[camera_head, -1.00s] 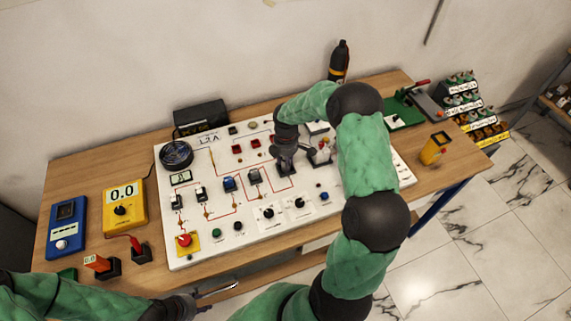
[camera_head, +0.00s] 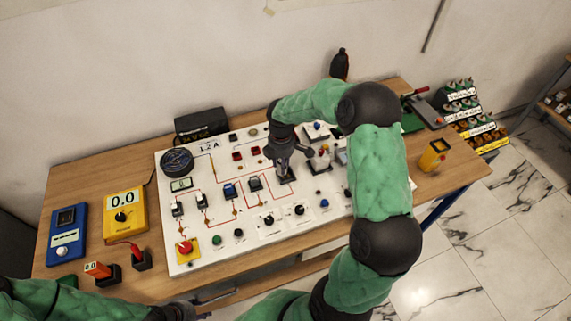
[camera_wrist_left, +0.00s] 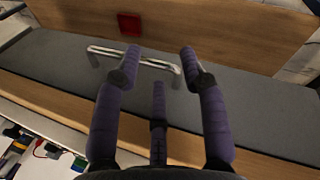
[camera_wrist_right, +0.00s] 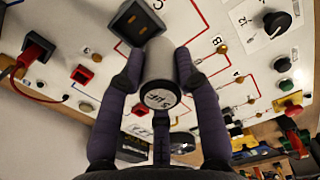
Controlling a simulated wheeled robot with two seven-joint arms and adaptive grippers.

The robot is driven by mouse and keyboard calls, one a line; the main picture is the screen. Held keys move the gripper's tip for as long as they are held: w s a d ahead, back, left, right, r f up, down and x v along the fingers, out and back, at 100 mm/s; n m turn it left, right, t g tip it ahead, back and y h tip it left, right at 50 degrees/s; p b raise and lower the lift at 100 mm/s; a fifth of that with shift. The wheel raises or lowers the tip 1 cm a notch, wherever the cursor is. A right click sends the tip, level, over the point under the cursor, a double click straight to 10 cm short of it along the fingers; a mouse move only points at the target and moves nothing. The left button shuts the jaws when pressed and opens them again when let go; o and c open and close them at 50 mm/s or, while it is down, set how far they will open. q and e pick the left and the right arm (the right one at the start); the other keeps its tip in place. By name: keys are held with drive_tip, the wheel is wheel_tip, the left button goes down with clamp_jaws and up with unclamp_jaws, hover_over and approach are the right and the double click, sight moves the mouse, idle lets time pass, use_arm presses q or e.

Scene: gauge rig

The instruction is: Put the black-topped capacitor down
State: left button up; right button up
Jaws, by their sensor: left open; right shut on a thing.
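The black-topped capacitor (camera_wrist_right: 158,82) is a white cylinder whose round black top, marked in µF, faces the right wrist camera. My right gripper (camera_wrist_right: 160,62) is shut around its body. Its far end is close to a black slotted block (camera_wrist_right: 136,20) on the white panel; I cannot tell whether they touch. In the head view my right gripper (camera_head: 285,160) is over the middle of the panel (camera_head: 222,246) and largely hides the capacitor. My left gripper (camera_wrist_left: 161,62) is open and empty near a metal handle (camera_wrist_left: 105,52) at the bench front.
A black fan (camera_head: 177,161), a yellow meter (camera_head: 125,214) and a blue meter (camera_head: 67,233) are at the left. A red mushroom button (camera_head: 186,247) is at the panel's front left corner. A small yellow device (camera_head: 433,156) stands at the right, with bare wood around it.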

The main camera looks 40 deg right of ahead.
drive_tip(key=s+a+r, duration=0.5)
drive_tip(key=a, duration=0.4)
drive_tip(key=shift+a+r, duration=0.2)
drive_tip(key=shift+r, duration=0.2)
